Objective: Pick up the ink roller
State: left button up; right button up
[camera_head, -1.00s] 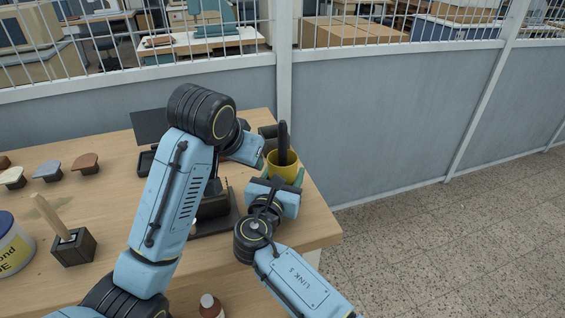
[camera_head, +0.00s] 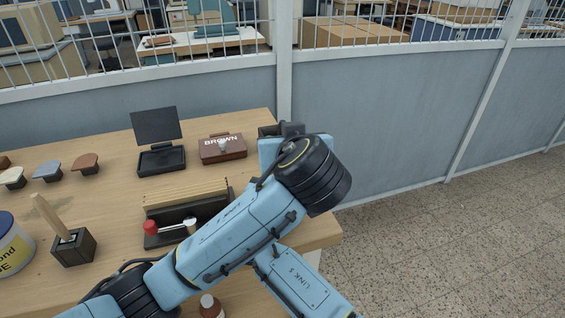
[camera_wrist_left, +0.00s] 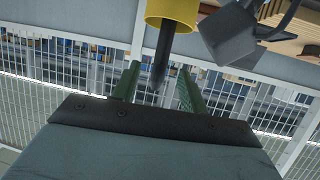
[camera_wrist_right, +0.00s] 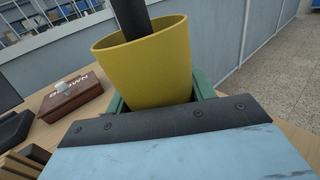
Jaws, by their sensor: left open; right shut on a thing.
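A yellow cup (camera_wrist_right: 150,65) is in the jaws of my right gripper (camera_wrist_right: 160,97), which is shut on it. A black handle (camera_wrist_right: 131,16) sticks up out of the cup; it is likely the ink roller's handle, and its lower end is hidden inside. In the left wrist view, the black handle (camera_wrist_left: 159,70) lies between the fingers of my left gripper (camera_wrist_left: 157,86), which are open on either side of it. The cup (camera_wrist_left: 172,11) shows beyond. In the head view, my left arm hides the cup and my right gripper.
A brown box (camera_head: 222,148) and a black pad with raised lid (camera_head: 161,160) lie on the table (camera_head: 110,205). A black stand with wooden strips (camera_head: 186,193) and a red-knobbed tool (camera_head: 151,228) are near the left arm. A grey fence panel (camera_head: 390,115) rises behind.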

pick_arm(q)
jog(key=x, duration=0.6)
jog(key=shift+w+f, duration=0.25)
jog(key=shift+f, duration=0.1)
grip_shut()
